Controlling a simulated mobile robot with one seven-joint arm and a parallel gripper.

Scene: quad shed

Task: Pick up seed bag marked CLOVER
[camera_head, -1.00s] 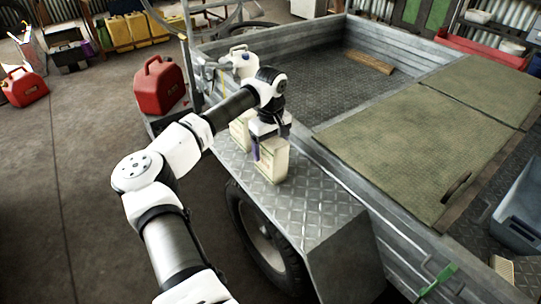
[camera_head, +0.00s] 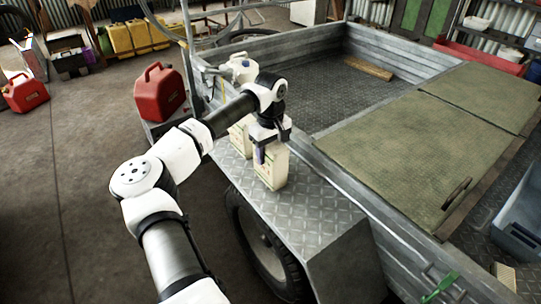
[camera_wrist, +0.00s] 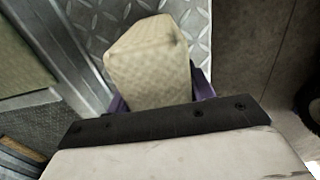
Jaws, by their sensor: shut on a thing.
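A pale cream seed bag (camera_head: 272,173) stands upright at the tread-plate fender (camera_head: 310,215) of the trailer. I cannot read its label, so I cannot tell whether it says CLOVER. My gripper (camera_head: 266,155) points down over the bag and is shut on its upper part. In the wrist view the bag (camera_wrist: 150,65) sits between the purple fingers (camera_wrist: 159,96), with the tread plate beyond it. I cannot tell whether its base touches the plate. A second pale bag (camera_head: 237,137) stands just behind, partly hidden by my arm.
A white jug (camera_head: 241,69) stands farther back on the fender. A red fuel can (camera_head: 159,92) sits left of it. The trailer's side wall (camera_head: 345,190) runs close along the right of the bag. The fender's front part is clear.

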